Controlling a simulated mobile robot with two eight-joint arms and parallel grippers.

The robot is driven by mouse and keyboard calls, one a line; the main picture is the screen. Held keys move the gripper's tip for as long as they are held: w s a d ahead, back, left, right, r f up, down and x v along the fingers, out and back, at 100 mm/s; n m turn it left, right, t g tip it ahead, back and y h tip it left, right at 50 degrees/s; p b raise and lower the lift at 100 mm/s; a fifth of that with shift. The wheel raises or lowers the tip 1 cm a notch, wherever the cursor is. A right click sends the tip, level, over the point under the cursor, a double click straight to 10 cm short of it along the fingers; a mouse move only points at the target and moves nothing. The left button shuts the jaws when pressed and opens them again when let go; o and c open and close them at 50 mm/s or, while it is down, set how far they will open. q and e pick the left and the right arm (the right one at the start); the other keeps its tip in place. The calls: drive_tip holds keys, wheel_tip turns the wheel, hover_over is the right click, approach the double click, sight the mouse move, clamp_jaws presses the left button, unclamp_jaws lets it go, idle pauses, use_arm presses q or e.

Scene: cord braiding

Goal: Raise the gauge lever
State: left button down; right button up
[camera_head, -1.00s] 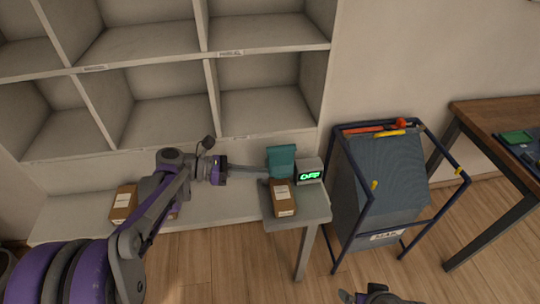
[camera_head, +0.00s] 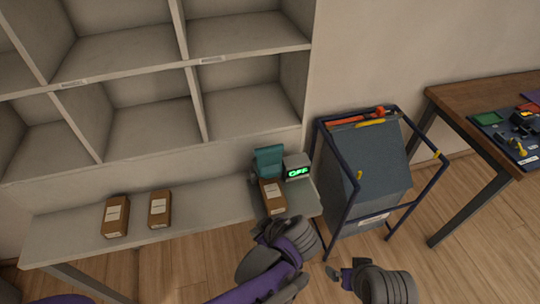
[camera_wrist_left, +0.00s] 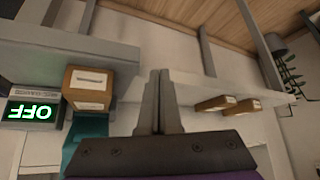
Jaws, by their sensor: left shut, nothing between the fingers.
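I cannot make out which part is the gauge lever. A dark panel with small coloured parts, one of them a yellow fitting (camera_head: 517,149), lies on the wooden table at the right edge of the head view. My left gripper (camera_wrist_left: 158,100) is shut and empty in the left wrist view, its fingers together. In the head view, my left arm is folded low in the middle and its fingertips are not clear. My right gripper (camera_head: 340,275) shows small at the bottom, away from the table; its opening is unclear.
Two cartons stand further left. A blue-framed cart (camera_head: 375,170) stands between bench and wooden table (camera_head: 458,103).

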use_arm(q)
drive_tip(key=w+d+r+m+t, duration=0.1)
drive_tip(key=d+r+m+t, duration=0.2)
drive_tip(key=r+t, duration=0.3)
drive_tip(key=m+t+p, duration=0.1)
drive_tip(key=m+t, duration=0.2)
drive_tip(key=t, duration=0.2)
approach(270, 152)
drive_tip(key=p+x, duration=0.1)
drive_tip(key=x, duration=0.6)
drive_tip(key=shift+s, duration=0.1)
use_arm(e)
drive_tip(key=r, duration=0.1)
drive_tip(key=w+a+r, duration=0.1)
drive_tip(key=r, duration=0.1)
drive_tip(key=shift+w+a, duration=0.1)
drive_tip(key=shift+w, duration=0.05)
drive_tip(key=shift+r, duration=0.1)
